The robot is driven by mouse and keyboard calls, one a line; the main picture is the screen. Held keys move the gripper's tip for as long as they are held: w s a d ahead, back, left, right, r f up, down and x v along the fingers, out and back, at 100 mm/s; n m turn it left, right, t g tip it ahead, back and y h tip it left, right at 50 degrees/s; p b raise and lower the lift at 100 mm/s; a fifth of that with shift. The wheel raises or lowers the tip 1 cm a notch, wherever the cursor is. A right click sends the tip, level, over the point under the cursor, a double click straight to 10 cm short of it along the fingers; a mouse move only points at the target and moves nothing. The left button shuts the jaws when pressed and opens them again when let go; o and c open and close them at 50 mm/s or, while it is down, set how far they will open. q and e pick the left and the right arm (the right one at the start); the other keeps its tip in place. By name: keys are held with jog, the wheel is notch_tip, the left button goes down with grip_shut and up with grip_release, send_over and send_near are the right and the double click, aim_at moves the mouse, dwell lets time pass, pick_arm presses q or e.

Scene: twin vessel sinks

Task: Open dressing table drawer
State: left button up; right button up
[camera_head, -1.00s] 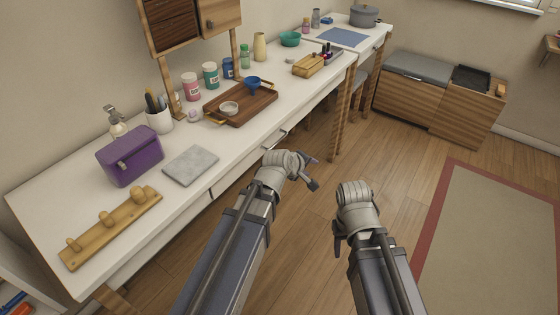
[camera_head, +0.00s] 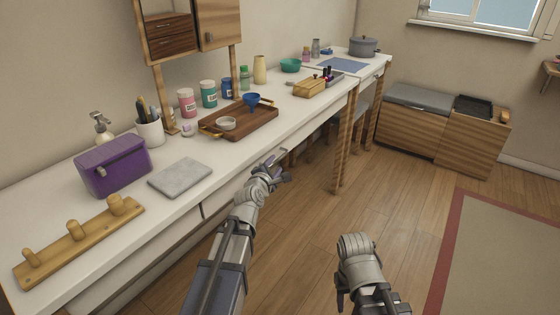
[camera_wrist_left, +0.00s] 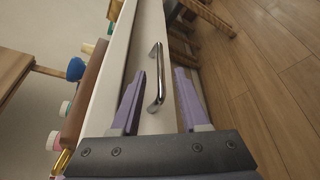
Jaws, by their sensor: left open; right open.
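The white dressing table (camera_head: 290,113) runs along the wall at the left, with drawers in its front. The drawer front (camera_wrist_left: 148,32) shows in the left wrist view and appears closed. Its metal bar handle (camera_wrist_left: 156,92) lies between the two purple fingers of my left gripper (camera_wrist_left: 160,82). The fingers are open, one on each side of the handle, with gaps visible. In the head view my left gripper (camera_head: 278,166) is at the table's front edge and hides the handle. My right gripper (camera_head: 342,292) hangs low over the floor, away from the table.
On the tabletop are a purple box (camera_head: 113,166), a grey slab (camera_head: 180,177), a wooden peg rack (camera_head: 80,242) and a brown tray (camera_head: 240,121). A low wooden cabinet (camera_head: 440,128) stands at the back right. The floor between table and rug (camera_head: 500,255) is clear.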

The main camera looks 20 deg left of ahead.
aim_at(279, 160)
pick_arm(q)
jog(key=b+x, duration=0.1)
jog(key=x, duration=0.6)
grip_shut()
dwell(1.3)
